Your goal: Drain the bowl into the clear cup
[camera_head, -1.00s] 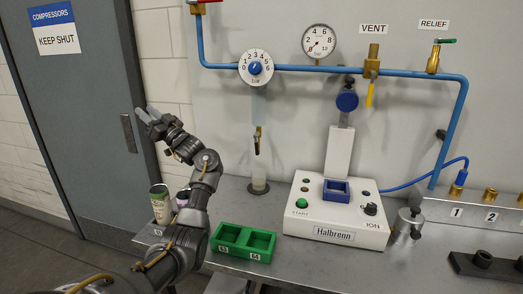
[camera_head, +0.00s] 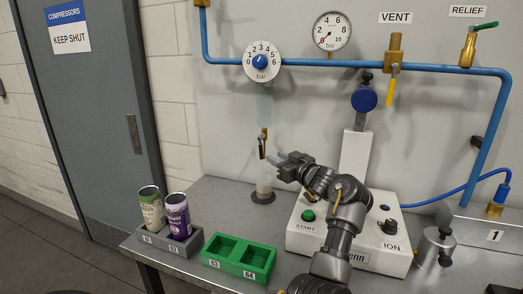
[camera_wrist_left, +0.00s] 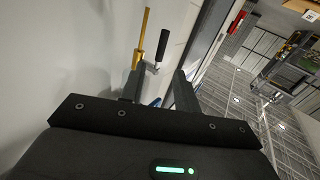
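The translucent bowl (camera_head: 264,103) hangs below the pressure dial. At its lower end is a brass drain valve (camera_head: 264,132) with a black lever handle (camera_head: 262,148) pointing down. The clear cup (camera_head: 264,183) stands upright under the valve on a dark round base. My left gripper (camera_head: 283,162) is open and empty, just right of the lever, its fingers pointing at it. In the left wrist view, the black lever handle (camera_wrist_left: 162,45) and brass valve (camera_wrist_left: 141,40) show ahead; the handle appears between the two spread fingertips, apart from them. My right gripper is not in view.
The white Halbrenn box (camera_head: 305,238) stands to the right, partly behind my left arm. A green two-slot holder (camera_head: 239,257) and a grey holder (camera_head: 187,250) with two cans (camera_head: 177,215) are at front left. The blue pipe (camera_head: 300,68) runs above.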

